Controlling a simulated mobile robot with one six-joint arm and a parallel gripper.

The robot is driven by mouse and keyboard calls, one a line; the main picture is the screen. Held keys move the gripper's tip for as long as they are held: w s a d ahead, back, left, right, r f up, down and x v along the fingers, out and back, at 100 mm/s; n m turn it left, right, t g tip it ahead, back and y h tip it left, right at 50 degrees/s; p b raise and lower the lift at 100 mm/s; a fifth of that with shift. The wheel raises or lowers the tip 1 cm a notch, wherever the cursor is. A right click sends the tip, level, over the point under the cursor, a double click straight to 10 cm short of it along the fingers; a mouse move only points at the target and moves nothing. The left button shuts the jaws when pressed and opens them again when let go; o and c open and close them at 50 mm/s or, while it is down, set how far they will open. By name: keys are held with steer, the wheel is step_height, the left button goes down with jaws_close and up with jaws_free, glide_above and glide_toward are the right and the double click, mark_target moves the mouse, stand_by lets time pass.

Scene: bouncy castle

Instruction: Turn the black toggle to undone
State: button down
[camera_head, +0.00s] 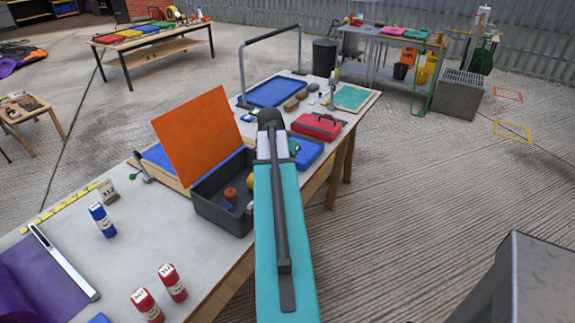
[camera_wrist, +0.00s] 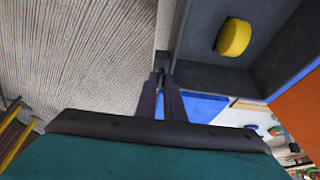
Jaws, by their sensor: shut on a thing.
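My gripper (camera_wrist: 164,88) shows in the wrist view, its two dark fingers close together at the outer corner of a dark grey box (camera_wrist: 208,68). The fingers are shut on a small dark piece, the black toggle (camera_wrist: 161,74), beside the box wall. Little of the toggle shows, so its turn angle cannot be told. In the head view the box (camera_head: 207,198) stands open on the table, with an orange lid (camera_head: 203,135) raised. My teal arm hides the toggle and the fingertips there.
The box holds a round yellow piece (camera_wrist: 233,37). Blue (camera_head: 102,220) and red bottles (camera_head: 172,282) stand on the table (camera_head: 190,225) to the left. A red case (camera_head: 317,126) and a blue tray (camera_head: 275,92) lie beyond.

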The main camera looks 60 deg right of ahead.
steer(key=shift+s, duration=0.1)
stand_by(0.3)
steer(key=c, duration=1.9)
jaws_free()
steer(key=shift+o, duration=0.2)
steer(key=shift+r, duration=0.1)
steer(key=b+v, duration=0.2)
steer(key=v, duration=1.1)
steer(key=shift+r, duration=0.25)
steer(key=shift+a, duration=0.1)
